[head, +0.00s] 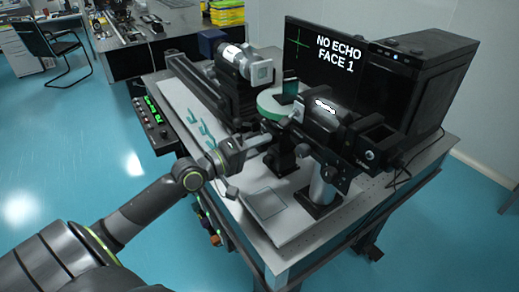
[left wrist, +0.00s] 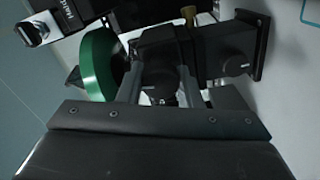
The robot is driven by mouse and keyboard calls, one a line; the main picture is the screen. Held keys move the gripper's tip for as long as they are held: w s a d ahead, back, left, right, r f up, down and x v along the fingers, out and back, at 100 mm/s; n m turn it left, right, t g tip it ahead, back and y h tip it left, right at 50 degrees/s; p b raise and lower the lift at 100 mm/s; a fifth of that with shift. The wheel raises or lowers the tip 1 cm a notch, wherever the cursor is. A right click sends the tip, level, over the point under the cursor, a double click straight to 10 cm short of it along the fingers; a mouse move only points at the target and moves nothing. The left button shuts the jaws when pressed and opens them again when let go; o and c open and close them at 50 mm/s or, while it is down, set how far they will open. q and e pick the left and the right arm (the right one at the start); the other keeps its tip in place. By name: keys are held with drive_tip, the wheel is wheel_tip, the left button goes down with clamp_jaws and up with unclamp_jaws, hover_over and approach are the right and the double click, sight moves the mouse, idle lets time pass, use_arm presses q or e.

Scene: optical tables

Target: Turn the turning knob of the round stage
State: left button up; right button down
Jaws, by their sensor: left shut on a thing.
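The round stage (head: 270,105) has a pale green rim and stands mid-table in the head view; a small dark upright block (head: 289,88) is on it. In the left wrist view its green disc (left wrist: 97,64) is left of the fingers. My left gripper (head: 272,142) reaches in below the stage's near side. In the left wrist view its two fingers (left wrist: 159,90) are closed around the dark turning knob (left wrist: 160,84). The knob is hard to make out, and in the head view the gripper hides it. My right gripper is in neither view.
A black tube instrument (head: 328,125) on a post stands close right of my left gripper. Another instrument (head: 236,60) stands behind. A monitor (head: 323,56) reads "NO ECHO FACE 1", beside a black computer case (head: 418,75). A flat plate (head: 265,204) lies at the front.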

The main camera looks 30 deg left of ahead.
use_arm(q)
drive_tip(key=m+b, duration=0.1)
drive_tip(key=m, duration=0.1)
drive_tip(key=m+b, duration=0.1)
drive_tip(key=m, duration=0.2)
drive_tip(key=shift+f+m+b, duration=0.2)
drive_tip(key=shift+m+b, duration=0.1)
drive_tip(key=shift+b, duration=0.1)
drive_tip(key=m+b, duration=0.2)
drive_tip(key=m, duration=0.2)
drive_tip(key=m+b, duration=0.3)
drive_tip(key=m, duration=0.2)
drive_tip(key=m+b, duration=0.4)
drive_tip(key=m, duration=0.1)
drive_tip(key=shift+f, duration=0.1)
drive_tip(key=shift+m+b, duration=0.55)
drive_tip(key=shift+m, duration=0.05)
drive_tip(key=m+b, duration=0.2)
drive_tip(key=m, duration=0.1)
drive_tip(key=shift+d+m+b, duration=0.1)
drive_tip(key=shift+m+b, duration=0.2)
drive_tip(key=shift+b, duration=0.05)
drive_tip(key=shift+m+b, duration=1.05)
drive_tip(key=shift+m, duration=0.75)
drive_tip(key=shift+r, duration=0.2)
